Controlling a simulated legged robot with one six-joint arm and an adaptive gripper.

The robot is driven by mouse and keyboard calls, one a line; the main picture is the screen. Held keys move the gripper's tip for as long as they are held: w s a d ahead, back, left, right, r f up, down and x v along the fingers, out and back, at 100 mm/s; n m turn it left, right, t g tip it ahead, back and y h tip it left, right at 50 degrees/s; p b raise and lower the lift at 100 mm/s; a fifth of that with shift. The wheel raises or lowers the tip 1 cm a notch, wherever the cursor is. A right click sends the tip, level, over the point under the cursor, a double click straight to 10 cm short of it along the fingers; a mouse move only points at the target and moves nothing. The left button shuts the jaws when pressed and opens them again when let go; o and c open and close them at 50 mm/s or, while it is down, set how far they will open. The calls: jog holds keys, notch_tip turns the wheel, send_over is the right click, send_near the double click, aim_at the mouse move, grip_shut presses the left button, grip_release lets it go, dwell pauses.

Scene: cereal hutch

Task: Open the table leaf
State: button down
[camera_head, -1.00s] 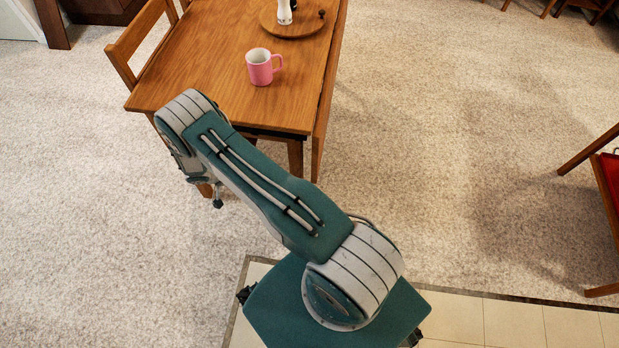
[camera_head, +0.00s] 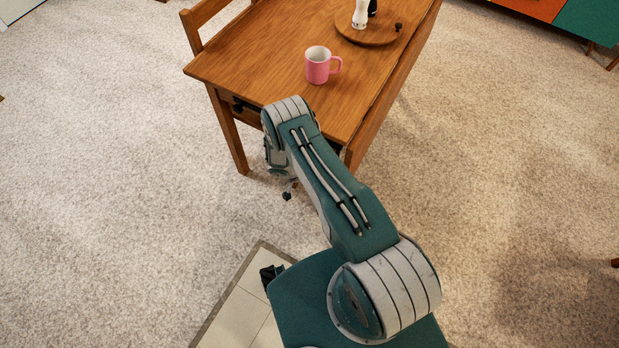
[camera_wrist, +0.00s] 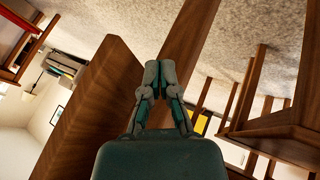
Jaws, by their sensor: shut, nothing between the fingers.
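The wooden table (camera_head: 255,60) stands ahead, its near end beneath and beyond my arm. A wooden leaf (camera_head: 398,84) appears to hang down along the table's right side, seen at a steep angle. My gripper (camera_wrist: 160,72) is shut and empty in the wrist view. It points along a narrow wooden panel (camera_wrist: 188,38), and a broader wooden panel (camera_wrist: 95,105) lies to its left. I cannot tell which of these is the leaf, or whether the fingertips touch either.
A pink mug (camera_head: 318,66) stands on the tabletop. A round wooden tray (camera_head: 378,35) holds a white shaker (camera_head: 360,14) and small dark items. A wooden chair (camera_head: 196,22) is at the table's left. Carpet is clear to the right.

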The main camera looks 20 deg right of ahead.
jog(key=s+d+f, duration=0.3)
jog(key=d, duration=0.3)
jog(key=shift+s+f, duration=0.15)
jog(key=shift+s, duration=0.1)
